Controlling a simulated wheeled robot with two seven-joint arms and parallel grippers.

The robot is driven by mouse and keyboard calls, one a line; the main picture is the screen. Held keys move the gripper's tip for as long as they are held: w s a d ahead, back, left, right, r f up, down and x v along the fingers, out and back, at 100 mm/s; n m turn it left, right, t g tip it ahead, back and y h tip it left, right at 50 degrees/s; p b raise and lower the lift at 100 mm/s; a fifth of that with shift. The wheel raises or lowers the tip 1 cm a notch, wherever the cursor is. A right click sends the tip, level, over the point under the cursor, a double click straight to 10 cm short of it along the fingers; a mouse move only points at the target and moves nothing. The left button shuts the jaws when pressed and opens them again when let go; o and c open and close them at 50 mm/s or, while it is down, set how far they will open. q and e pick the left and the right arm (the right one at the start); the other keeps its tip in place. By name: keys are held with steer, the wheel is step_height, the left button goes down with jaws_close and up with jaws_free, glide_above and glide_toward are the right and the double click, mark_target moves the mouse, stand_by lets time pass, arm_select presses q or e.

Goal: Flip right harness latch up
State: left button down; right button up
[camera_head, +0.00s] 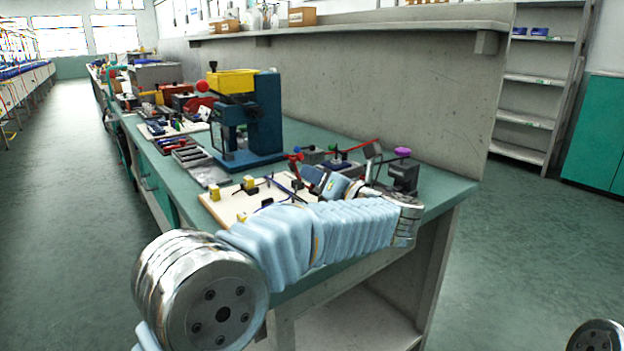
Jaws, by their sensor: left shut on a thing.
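The pale harness board (232,208) lies on the near end of the green bench. My left gripper (312,176) reaches back over the board's right side from the wrist. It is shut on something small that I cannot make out. The right harness latch cannot be told apart here. My right gripper is out of view.
A blue press with a yellow top (232,82) stands behind the board. A dark fixture with a purple knob (402,153) stands at the bench's right end. A red lever (360,146) and red-topped parts (295,157) are behind my gripper.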

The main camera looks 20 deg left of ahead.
arm_select(q)
steer(key=m+p, duration=0.1)
steer(key=w+d+r+m+p, duration=0.1)
steer(key=m, duration=0.1)
steer(key=shift+w+d+m, duration=0.1)
steer(key=shift+w+m, duration=0.15)
steer(key=shift+m, duration=0.05)
steer(key=shift+w+d+f+m+p, duration=0.1)
steer(key=shift+w+d+m+p, duration=0.2)
steer(key=shift+m, duration=0.3)
steer(key=shift+w+d+r+m+p, duration=0.15)
steer(key=shift+m+p, duration=0.25)
steer(key=shift+m, duration=0.2)
steer(key=shift+w+d+f+m+p, duration=0.15)
steer(key=shift+w+m+p, duration=0.15)
steer(key=shift+m, duration=0.3)
steer(key=c, duration=1.1)
jaws_free()
steer(key=shift+f, duration=0.1)
steer(key=b+v, duration=0.2)
steer(key=v, duration=1.2)
